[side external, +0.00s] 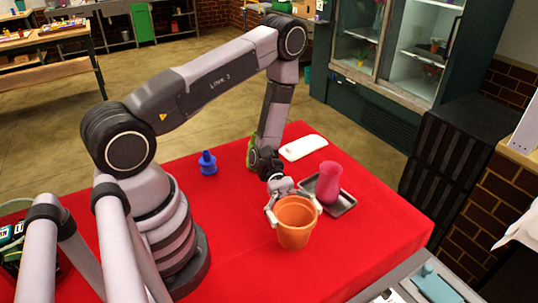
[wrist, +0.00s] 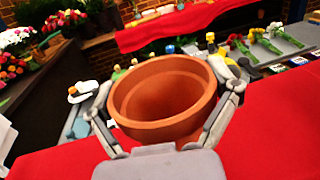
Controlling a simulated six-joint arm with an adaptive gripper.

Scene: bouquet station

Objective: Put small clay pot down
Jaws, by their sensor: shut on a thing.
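The small clay pot (side external: 295,224) is orange terracotta and upright, near the front right part of the red table. My gripper (side external: 292,204) is shut on it, with one finger on each side of the rim. In the wrist view the pot (wrist: 163,98) fills the middle, its open mouth facing the camera and a little tilted. The gripper fingers (wrist: 165,110) press against its left and right sides. The pot looks empty inside. I cannot tell whether its base touches the red table or hangs just above it.
A pink vase (side external: 328,183) stands on a grey tray (side external: 345,206) just behind the pot. A white flat item (side external: 303,147) and a blue bottle-like object (side external: 208,163) are farther back on the red tablecloth (side external: 355,255).

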